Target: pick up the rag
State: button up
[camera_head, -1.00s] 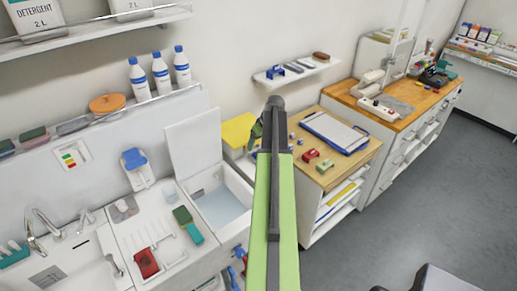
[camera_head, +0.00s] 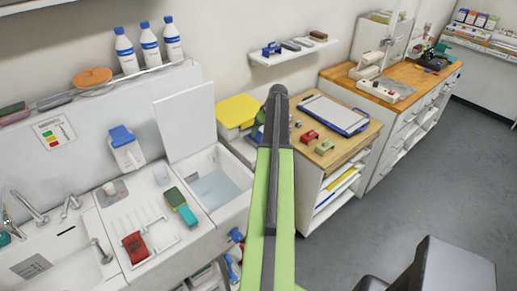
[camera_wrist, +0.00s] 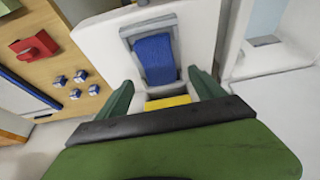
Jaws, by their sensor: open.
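My gripper (camera_wrist: 160,84) is open in the wrist view, with its two green fingers apart. In the head view its end is mostly hidden behind my arm, beside the wooden-topped cabinet. In the wrist view a blue, cloth-like piece (camera_wrist: 154,58) sits in a grey-framed opening of a white unit (camera_wrist: 105,42), just beyond the fingers. A yellow strip (camera_wrist: 167,103) shows between the fingers. I cannot tell for sure whether the blue piece is the rag. A flat grey piece (camera_head: 401,90) lies on the far orange worktop in the head view.
A yellow-topped white box (camera_head: 237,110) stands left of the wooden-topped cabinet, which holds a clipboard (camera_head: 333,114) and a red punch (camera_head: 310,136). An open white basin (camera_head: 217,188) and a sink counter are on the left. Grey floor (camera_head: 400,205) is clear at right.

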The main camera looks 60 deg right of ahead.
aim_at(259, 137)
jog(key=shift+w+f, duration=0.1)
jog(key=shift+f, duration=0.1)
jog(key=b+x, duration=0.5)
jog(key=shift+f, duration=0.3)
jog(key=shift+r, duration=0.2)
jog(key=c, duration=1.6)
